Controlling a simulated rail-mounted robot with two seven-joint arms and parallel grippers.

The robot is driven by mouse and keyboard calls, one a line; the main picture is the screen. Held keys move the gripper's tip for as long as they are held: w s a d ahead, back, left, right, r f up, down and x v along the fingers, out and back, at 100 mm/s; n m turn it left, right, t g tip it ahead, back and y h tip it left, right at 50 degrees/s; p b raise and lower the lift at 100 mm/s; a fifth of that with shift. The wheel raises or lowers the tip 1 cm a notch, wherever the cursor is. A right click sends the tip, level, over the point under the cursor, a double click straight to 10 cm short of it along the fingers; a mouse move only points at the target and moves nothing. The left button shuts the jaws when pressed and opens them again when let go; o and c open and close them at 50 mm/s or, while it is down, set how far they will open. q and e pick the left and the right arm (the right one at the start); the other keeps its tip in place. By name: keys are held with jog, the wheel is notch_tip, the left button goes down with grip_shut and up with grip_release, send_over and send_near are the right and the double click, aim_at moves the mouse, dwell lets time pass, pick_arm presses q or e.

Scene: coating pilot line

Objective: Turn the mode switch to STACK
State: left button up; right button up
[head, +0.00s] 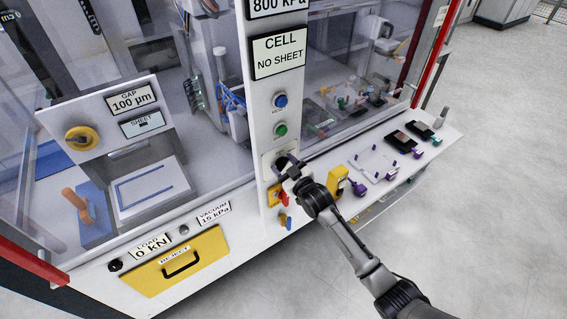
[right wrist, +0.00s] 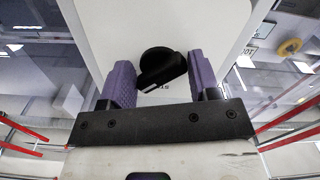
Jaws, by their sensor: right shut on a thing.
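The mode switch is a round black knob (right wrist: 158,62) on a white panel in the right wrist view, with a pale mark on its lower side. My right gripper (right wrist: 161,75) has its two purple fingers on either side of the knob and is shut on it. Lettering beneath the knob is partly covered and only a few letters show. In the head view my right gripper (head: 287,168) is at the white column, below the green button, and largely hides the switch. My left gripper is not in view.
Above the switch are a blue button (head: 281,101), a green button (head: 281,130) and a sign (head: 278,52) reading "CELL NO SHEET". A yellow block (head: 338,181) and small dark devices (head: 402,140) stand on the ledge to the right.

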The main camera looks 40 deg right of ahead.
jog(key=shift+n+p, duration=0.3)
jog(key=shift+n, duration=1.2)
jog(key=shift+r+n+p, duration=0.1)
jog(key=shift+n+p, duration=0.2)
jog(key=shift+n, duration=1.1)
jog(key=n, duration=0.2)
jog(key=shift+n+p, duration=0.3)
jog(key=shift+p, duration=0.05)
jog(key=o, duration=1.1)
jog(key=shift+o, duration=0.2)
